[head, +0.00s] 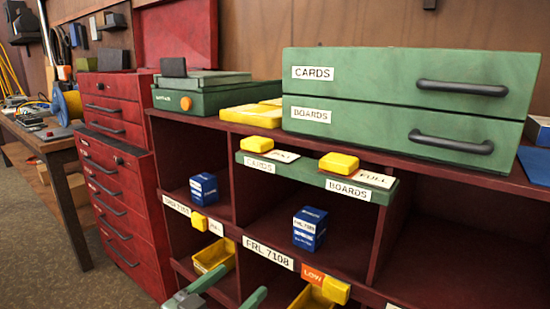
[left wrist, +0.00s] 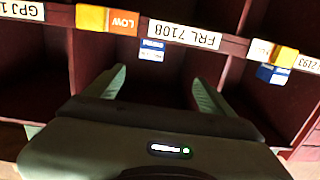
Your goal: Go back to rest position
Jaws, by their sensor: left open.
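My left gripper (head: 242,281) is at the bottom of the head view, in front of the lower part of the red shelf unit (head: 368,243). Its two green fingers are apart, with nothing visible between them. I cannot tell how far the fingertips are from the shelf. My right gripper is in neither view.
Blue boxes stand in the upper compartments, one at the left (head: 204,189) and one in the middle (head: 310,228). A yellow bin (head: 213,257) sits lower left. Green cases (head: 400,90) rest on top. A red drawer cabinet (head: 122,205) and a workbench (head: 62,145) are left; floor is open at lower left.

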